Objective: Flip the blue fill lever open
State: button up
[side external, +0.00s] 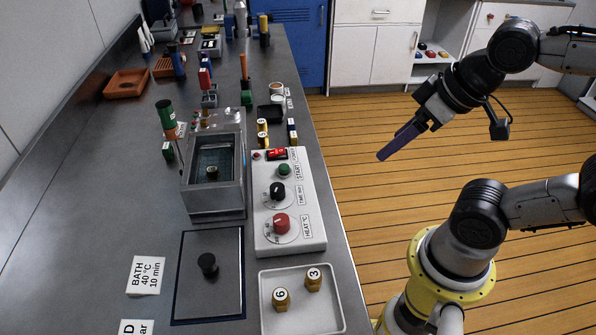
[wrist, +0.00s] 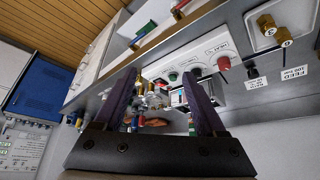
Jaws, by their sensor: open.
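My gripper (side external: 384,155) hangs in the air right of the bench, over the wooden floor, well apart from everything on the bench. Its purple fingers are spread with nothing between them in the wrist view (wrist: 160,78). I cannot single out the blue fill lever with certainty. A blue upright piece (side external: 178,64) stands toward the back left of the bench. Small fittings (side external: 204,117) sit at the back rim of the metal bath (side external: 216,200), too small to read. In the wrist view the bench fittings between the fingers are small and crowded.
A white control box (side external: 310,236) with red, black and green knobs stands right of the bath. A tray (side external: 336,322) with brass weights and a dark plate with a black knob (side external: 207,264) lie in front.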

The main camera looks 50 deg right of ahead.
jog(key=w+d+r+n+t+h, duration=0.1)
jog(key=w+r, duration=0.1)
jog(key=w, duration=0.1)
jog(key=w+d+r+t, duration=0.2)
jog(key=w+r, duration=0.1)
jog(key=w, duration=0.1)
jog(key=w+d+r+n+t+h, duration=0.1)
jog(key=w+r+t, duration=0.1)
jog(key=w, duration=0.1)
jog(key=shift+w+d+r+n+h, duration=0.3)
jog(key=shift+w+d+r, duration=0.05)
jog(key=shift+w+d, duration=0.05)
grip_shut()
jog(key=w+n+t+y, duration=0.2)
jog(key=w+n, duration=0.3)
jog(key=w, duration=0.3)
notch_tip(320, 180, down, 8)
jog(key=w+n+g+y, duration=0.2)
jog(key=n+y, duration=0.1)
jog(key=s+d+f+g+y, duration=0.2)
jog(key=s+d+f, duration=0.2)
jog(key=f, duration=0.5)
jog(key=s+d+f+m+g+y, duration=0.1)
jog(key=s+d+f, duration=0.3)
jog(key=f, duration=0.4)
jog(key=shift+s+d+f+g+y, duration=0.15)
jog(key=shift+s+f+g+y, duration=0.3)
jog(key=shift+s+g, duration=0.35)
jog(key=shift+r, duration=0.1)
